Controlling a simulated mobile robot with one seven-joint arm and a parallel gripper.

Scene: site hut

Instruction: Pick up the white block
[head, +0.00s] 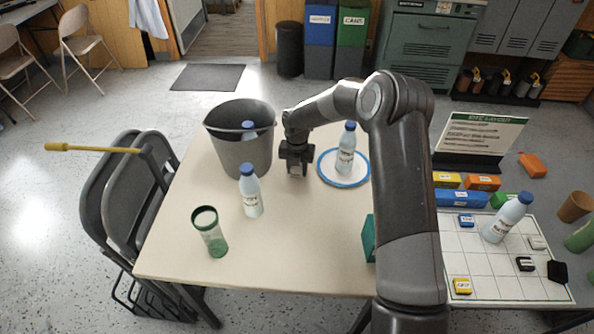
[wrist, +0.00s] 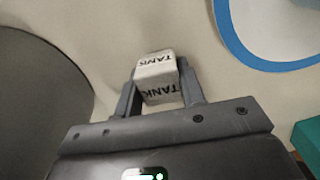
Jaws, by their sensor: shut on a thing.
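The white block (wrist: 156,72), marked "TANK", sits between the two fingers of my gripper (wrist: 158,92) in the wrist view. The fingers are shut on its sides. In the head view my gripper (head: 297,168) points down over the table between the grey bin and the blue-rimmed plate. There the block is mostly hidden by the gripper, with only a small pale part at the fingertips. I cannot tell whether the block touches the table.
A grey bin (head: 240,155) stands left of my gripper, a blue-rimmed plate (head: 330,175) with a bottle (head: 346,150) right. A gridded board (head: 490,270) with small blocks lies at right. The table's front middle is clear.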

